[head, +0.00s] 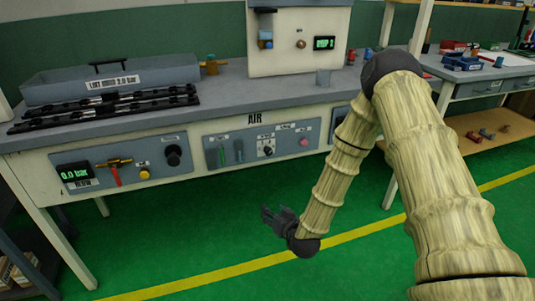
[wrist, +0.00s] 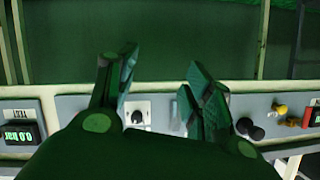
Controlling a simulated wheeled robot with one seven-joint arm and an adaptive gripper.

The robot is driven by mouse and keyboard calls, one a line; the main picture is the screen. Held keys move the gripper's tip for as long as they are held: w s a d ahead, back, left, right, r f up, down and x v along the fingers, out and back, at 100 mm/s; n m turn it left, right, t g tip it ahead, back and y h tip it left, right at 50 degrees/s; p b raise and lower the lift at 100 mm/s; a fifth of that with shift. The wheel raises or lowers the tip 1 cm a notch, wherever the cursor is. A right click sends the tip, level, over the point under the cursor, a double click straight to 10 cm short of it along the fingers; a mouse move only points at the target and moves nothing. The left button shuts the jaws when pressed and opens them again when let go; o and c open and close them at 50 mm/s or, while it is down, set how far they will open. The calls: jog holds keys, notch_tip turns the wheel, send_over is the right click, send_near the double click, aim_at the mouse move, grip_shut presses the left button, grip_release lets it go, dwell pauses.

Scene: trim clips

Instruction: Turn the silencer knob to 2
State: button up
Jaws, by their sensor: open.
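A small black knob (head: 267,151) sits on a white marked plate in the middle panel, under the AIR label. It also shows upside down in the wrist view (wrist: 137,117), between the fingers. A larger black knob (head: 173,155) is at the right of the left panel. The labels are too small to read, so I cannot tell which is the silencer knob or its setting. My gripper (head: 272,213) is open and empty, low in front of the bench and apart from the panels. Its spread fingers (wrist: 162,66) fill the wrist view's middle.
The left panel holds a 0.0 bar display (head: 75,174), a red-handled valve (head: 115,172) and a yellow button (head: 144,174). A pink button (head: 304,142) is right of the small knob. The green floor (head: 200,235) before the bench is clear.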

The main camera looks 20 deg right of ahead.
aim_at(270, 153)
jog(key=w+d+r+m+t+h, duration=0.1)
jog(key=w+d+r+t, duration=0.1)
jog(key=w+r, duration=0.35)
jog(key=w+d+r+t, duration=0.3)
jog(key=w+r, duration=0.1)
jog(key=r, duration=0.3)
jog(key=w, duration=0.7)
jog(key=w+a+b, duration=0.1)
jog(key=w, duration=0.2)
jog(key=shift+w+f, duration=0.1)
jog(key=shift+w, duration=0.15)
jog(key=c, duration=1)
